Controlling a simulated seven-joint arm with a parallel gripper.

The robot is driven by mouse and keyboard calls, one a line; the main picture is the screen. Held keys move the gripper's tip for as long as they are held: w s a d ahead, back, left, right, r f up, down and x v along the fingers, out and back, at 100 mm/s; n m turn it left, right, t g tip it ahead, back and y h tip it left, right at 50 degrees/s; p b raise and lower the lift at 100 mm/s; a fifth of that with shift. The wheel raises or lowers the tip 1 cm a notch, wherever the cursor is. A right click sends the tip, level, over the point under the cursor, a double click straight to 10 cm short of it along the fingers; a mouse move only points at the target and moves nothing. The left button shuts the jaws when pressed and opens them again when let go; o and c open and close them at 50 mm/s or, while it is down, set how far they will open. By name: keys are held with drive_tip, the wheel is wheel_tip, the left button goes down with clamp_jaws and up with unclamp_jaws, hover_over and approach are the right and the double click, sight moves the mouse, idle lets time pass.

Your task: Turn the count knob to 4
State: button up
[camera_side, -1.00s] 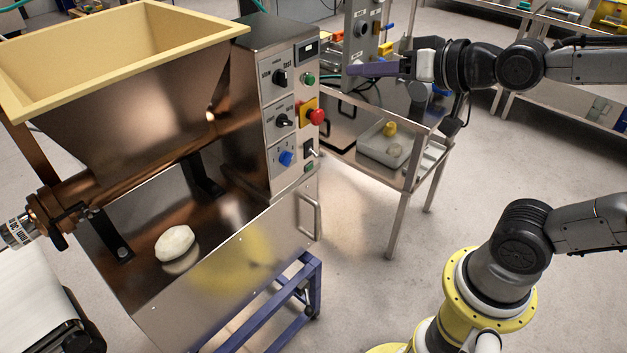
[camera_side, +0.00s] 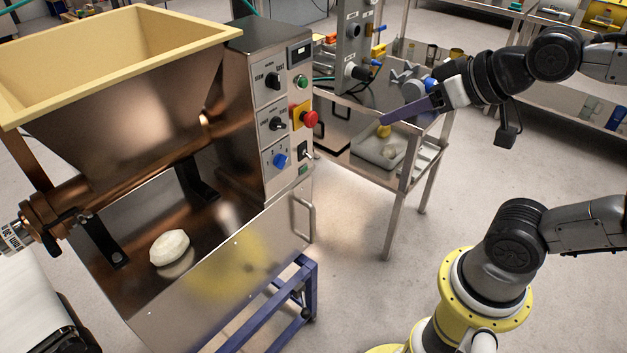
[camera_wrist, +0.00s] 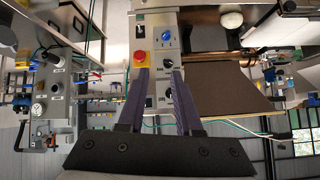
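The blue knob (camera_side: 280,160), with small numbers around it, is the lowest of three knobs on the machine's front panel (camera_side: 270,105). It also shows in the wrist view (camera_wrist: 165,33), above the two black knobs; its exact setting is too small to read. My gripper (camera_side: 383,121) is in the air to the right of the panel, well apart from the knob, its purple fingers slanting down to the left. In the wrist view my gripper (camera_wrist: 160,72) shows two fingers apart with nothing between them.
A red stop button (camera_side: 309,118) on a yellow plate juts from the panel, with a switch (camera_side: 305,151) below it. A steel cart (camera_side: 397,180) with a tray stands under my gripper. A dough piece (camera_side: 169,247) lies on the machine's steel surface.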

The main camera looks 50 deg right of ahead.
drive_tip(key=w+r+m+t, duration=0.3)
drive_tip(key=w+r+t, duration=0.25)
drive_tip(key=w, duration=0.65)
drive_tip(key=m+t, duration=0.5)
hover_over(285, 163)
drive_tip(key=s+d, duration=0.1)
drive_tip(key=s, duration=0.3)
wheel_tip(285, 163, down, 12)
drive_tip(key=f, duration=0.1)
drive_tip(key=s+f+g, duration=0.1)
drive_tip(key=s+f, duration=0.1)
drive_tip(key=f, duration=0.5)
drive_tip(key=s+a+f+n+g, duration=0.1)
drive_tip(key=s+f, duration=0.2)
drive_tip(key=f, duration=0.4)
drive_tip(key=shift+f, duration=0.3)
drive_tip(key=shift+w, duration=3.35)
drive_tip(key=shift+s, duration=0.1)
clamp_jaws()
drive_tip(key=m, duration=0.6)
unclamp_jaws()
